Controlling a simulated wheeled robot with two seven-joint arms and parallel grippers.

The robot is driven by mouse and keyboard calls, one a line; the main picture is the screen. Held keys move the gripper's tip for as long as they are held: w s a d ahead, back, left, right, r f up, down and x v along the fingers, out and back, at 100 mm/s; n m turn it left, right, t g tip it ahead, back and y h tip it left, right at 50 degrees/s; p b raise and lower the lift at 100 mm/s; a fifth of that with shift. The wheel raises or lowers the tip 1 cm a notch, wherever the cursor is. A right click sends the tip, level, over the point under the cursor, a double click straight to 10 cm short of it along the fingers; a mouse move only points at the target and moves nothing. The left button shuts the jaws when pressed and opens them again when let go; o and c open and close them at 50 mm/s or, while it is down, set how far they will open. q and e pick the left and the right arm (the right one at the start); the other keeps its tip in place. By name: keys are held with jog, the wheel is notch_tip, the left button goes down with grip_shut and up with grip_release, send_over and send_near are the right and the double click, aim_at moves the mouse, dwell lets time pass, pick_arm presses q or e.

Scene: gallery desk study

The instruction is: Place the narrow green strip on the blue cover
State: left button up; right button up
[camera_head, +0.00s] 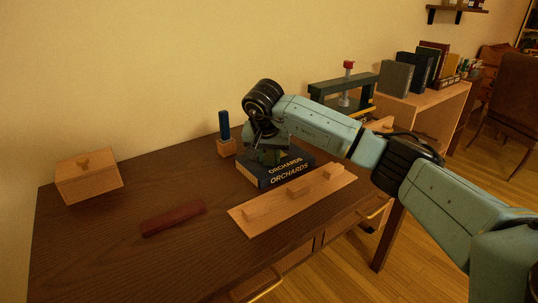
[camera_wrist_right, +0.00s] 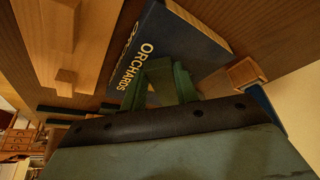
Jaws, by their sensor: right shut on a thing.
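A dark blue book with "ORCHARDS" in pale letters on its cover and spine lies flat on the desk, its blue cover (camera_head: 296,166) facing up. It also shows in the right wrist view (camera_wrist_right: 185,42). My right gripper (camera_head: 268,151) points down over the left part of the cover. It is shut on the narrow green strip (camera_head: 270,158), which is mostly hidden by the jaws. Green pieces show against the cover in the wrist view, but strip and fingers are hard to tell apart. I cannot tell whether the strip touches the cover. My left gripper is not in view.
A wooden board with blocks (camera_head: 249,218) lies in front of the book. A wooden holder with a blue upright piece (camera_head: 225,128) stands close behind left. A dark red bar (camera_head: 174,218) and a knobbed wooden box (camera_head: 89,177) are further left. A green press (camera_head: 344,88) stands behind.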

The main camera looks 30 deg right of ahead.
jog(key=shift+f, duration=0.6)
jog(key=o, duration=1.1)
